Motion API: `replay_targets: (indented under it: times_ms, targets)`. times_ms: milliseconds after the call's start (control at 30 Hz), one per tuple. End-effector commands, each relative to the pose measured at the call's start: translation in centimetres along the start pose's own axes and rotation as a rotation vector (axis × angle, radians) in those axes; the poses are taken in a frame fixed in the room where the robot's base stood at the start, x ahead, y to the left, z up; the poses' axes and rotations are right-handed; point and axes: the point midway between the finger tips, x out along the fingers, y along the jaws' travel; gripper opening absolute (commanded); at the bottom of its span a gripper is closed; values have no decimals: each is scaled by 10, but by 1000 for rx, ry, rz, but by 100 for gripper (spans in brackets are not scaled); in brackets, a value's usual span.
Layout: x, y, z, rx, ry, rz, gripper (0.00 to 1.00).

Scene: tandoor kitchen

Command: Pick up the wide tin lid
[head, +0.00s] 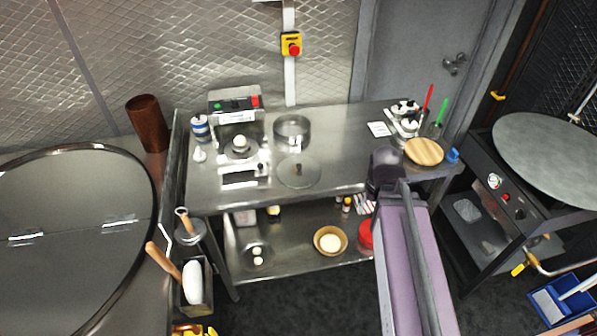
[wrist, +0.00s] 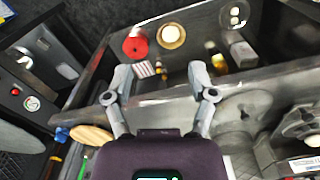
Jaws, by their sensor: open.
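The wide tin lid (head: 299,171) is a flat grey disc with a small dark knob. It lies on the steel table (head: 340,150) near its front edge. It also shows in the wrist view (wrist: 240,112), right of the fingers and apart from them. My gripper (wrist: 160,80) is open and empty, its two grey fingers spread over the table's front edge. In the head view my dark wrist is right of the lid, and the fingers cannot be made out.
A round metal pan (head: 292,130) stands behind the lid. A scale (head: 240,150) is to its left. A wooden disc (head: 424,151), cups and a blue item (head: 453,156) are at the right end. The lower shelf holds a bowl (head: 330,241) and a red container (head: 366,235).

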Motion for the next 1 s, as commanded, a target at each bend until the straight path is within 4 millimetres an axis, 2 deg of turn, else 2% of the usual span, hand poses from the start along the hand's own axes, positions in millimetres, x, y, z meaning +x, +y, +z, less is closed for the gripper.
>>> replay_targets:
  times_ms: [167, 267, 367, 500, 600, 700, 800, 900, 1000]
  targets:
    - [-6, -19, -39, 11, 14, 4, 74]
    - [-10, -39, -72, 27, 26, 8, 74]
    - [-16, -69, -110, 41, 43, 11, 74]
    - [-23, -119, -163, 64, 69, 13, 74]
    - [-28, -156, -194, 80, 87, 12, 74]
    - [-31, -187, -217, 94, 101, 9, 74]
    - [-34, -210, -231, 104, 112, 6, 74]
    - [-34, -222, -237, 111, 117, 5, 74]
    - [-34, -226, -238, 114, 119, 5, 74]
